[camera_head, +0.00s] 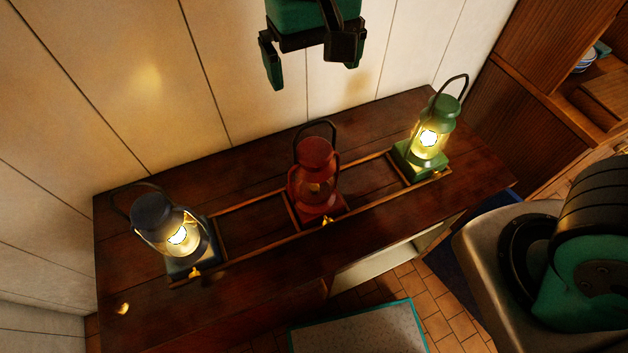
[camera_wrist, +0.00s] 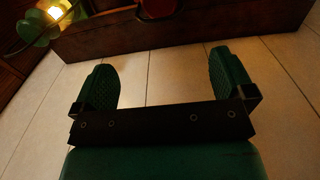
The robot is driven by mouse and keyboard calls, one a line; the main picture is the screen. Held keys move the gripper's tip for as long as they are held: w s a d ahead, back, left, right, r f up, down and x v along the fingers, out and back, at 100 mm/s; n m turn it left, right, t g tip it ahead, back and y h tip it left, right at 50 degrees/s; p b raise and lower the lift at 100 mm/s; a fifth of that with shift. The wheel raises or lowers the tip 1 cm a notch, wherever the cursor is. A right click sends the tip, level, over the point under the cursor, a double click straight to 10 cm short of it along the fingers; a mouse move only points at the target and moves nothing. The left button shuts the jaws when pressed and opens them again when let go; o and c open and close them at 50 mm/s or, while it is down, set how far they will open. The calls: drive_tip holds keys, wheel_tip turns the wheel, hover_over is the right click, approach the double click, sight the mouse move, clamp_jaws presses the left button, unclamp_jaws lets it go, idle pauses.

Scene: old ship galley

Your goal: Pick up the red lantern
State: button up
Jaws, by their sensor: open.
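The red lantern (camera_head: 316,178) stands upright in the middle of a wooden rack on the dark table, with its dark handle raised. Its glass looks unlit. My gripper (camera_head: 312,78) is above it in the head view, in front of the pale wall, open and empty. In the wrist view the open fingers (camera_wrist: 168,80) show pale planks between them. A small reddish part at the top edge of the wrist view may be the red lantern (camera_wrist: 158,8); most of it is out of frame.
A lit blue-black lantern (camera_head: 172,232) stands at the rack's left end and a lit green lantern (camera_head: 430,132) at its right end. The table (camera_head: 240,303) stands against the plank wall (camera_head: 120,90). A wooden shelf unit (camera_head: 545,100) is at the right. Rack gaps between the lanterns are empty.

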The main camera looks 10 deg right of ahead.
sight(314, 123)
wheel_tip(314, 123, down, 10)
drive_tip(key=shift+r+p, duration=0.25)
drive_tip(key=shift+p, duration=0.7)
drive_tip(key=shift+d+f+p, duration=0.1)
drive_tip(key=shift+f+p, duration=1.15)
drive_tip(key=shift+f, duration=1.45)
drive_tip(key=c, duration=1.6)
